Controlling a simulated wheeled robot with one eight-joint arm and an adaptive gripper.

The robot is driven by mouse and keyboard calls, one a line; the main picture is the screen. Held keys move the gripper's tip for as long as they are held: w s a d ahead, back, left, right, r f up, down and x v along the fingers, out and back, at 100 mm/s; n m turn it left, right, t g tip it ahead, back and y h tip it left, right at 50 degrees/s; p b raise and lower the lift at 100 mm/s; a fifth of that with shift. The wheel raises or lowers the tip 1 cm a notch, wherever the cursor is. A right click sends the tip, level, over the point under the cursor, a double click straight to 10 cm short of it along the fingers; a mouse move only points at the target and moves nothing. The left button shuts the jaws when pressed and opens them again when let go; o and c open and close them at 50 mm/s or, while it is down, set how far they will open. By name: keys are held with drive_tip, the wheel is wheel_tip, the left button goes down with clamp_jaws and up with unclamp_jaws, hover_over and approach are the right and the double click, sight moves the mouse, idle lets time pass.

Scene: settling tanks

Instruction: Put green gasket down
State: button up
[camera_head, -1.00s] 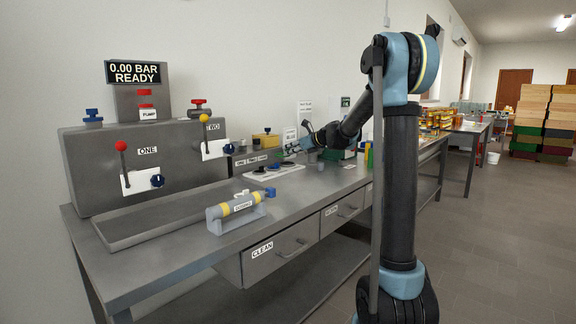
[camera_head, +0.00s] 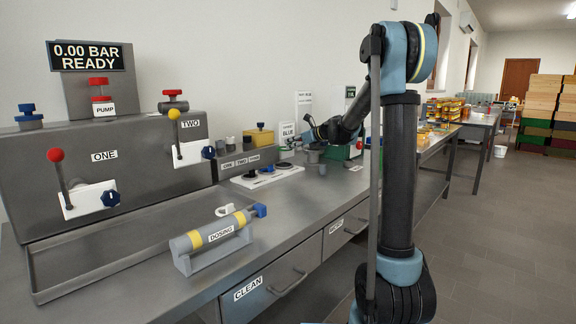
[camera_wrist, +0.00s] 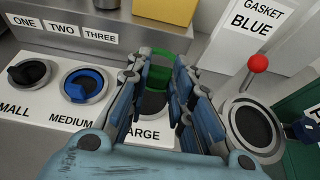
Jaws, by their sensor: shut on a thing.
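My gripper (camera_wrist: 160,85) is shut on the green gasket (camera_wrist: 158,75), which shows between the fingertips in the wrist view. It is above the LARGE place of a white labelled board (camera_wrist: 50,125); a dark round seat there is partly hidden by the fingers. I cannot tell whether the gasket touches it. A blue ring (camera_wrist: 82,85) lies at MEDIUM and a black ring (camera_wrist: 28,74) at SMALL. In the head view the board (camera_head: 290,172) lies on the bench, and my gripper (camera_head: 312,132) is small there, its gasket not distinguishable.
A card reading GASKET BLUE (camera_wrist: 258,25) stands behind. A round fixture (camera_wrist: 254,128) and a red knob (camera_wrist: 258,63) are close on the right. A ONE TWO THREE block (camera_wrist: 70,30) and a yellow box (camera_wrist: 168,8) stand behind. Bare bench (camera_head: 285,225) lies in front.

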drive_tip(key=shift+s+a+f, duration=0.1)
drive_tip(key=shift+a+f, duration=0.05)
drive_tip(key=shift+f, duration=1.8)
drive_tip(key=shift+s+a+f, duration=0.1)
drive_tip(key=shift+a+f, duration=0.05)
drive_tip(key=shift+f, duration=1.8)
drive_tip(key=shift+f, duration=0.15)
drive_tip(key=o, duration=0.9)
drive_tip(key=shift+c, duration=0.2)
drive_tip(key=shift+s+d+r, duration=0.1)
drive_tip(key=shift+d+r, duration=0.1)
drive_tip(key=shift+r, duration=0.05)
drive_tip(key=v, duration=1.1)
drive_tip(key=shift+s+d, duration=0.2)
